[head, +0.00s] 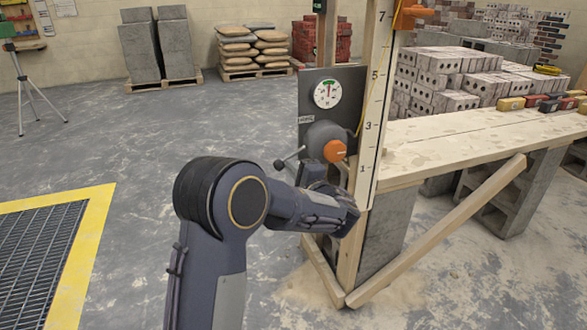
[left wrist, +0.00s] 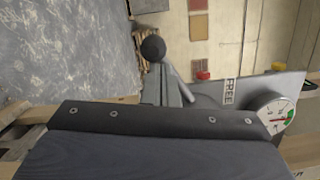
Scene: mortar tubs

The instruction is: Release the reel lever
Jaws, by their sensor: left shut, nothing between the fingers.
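The reel lever (head: 290,158) is a thin rod with a dark ball knob, sticking out to the left of a grey reel (head: 322,137) with an orange hub. The reel sits on a dark plate (head: 310,97) with a round dial (head: 327,93) above it. In the left wrist view the lever's dark ball (left wrist: 153,48) is near the middle, and the plate bears a "FREE" label (left wrist: 232,92). My left gripper (head: 345,205) is shut and empty, just below and right of the lever, apparently apart from it. Its fingertips are hard to make out. My right gripper is out of view.
A wooden post with a numbered white scale (head: 372,110) stands beside the reel plate. A plank bench (head: 470,140) on blocks, with a diagonal brace (head: 440,230), extends right. A yellow-edged floor grate (head: 40,245) lies left. The floor between is open.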

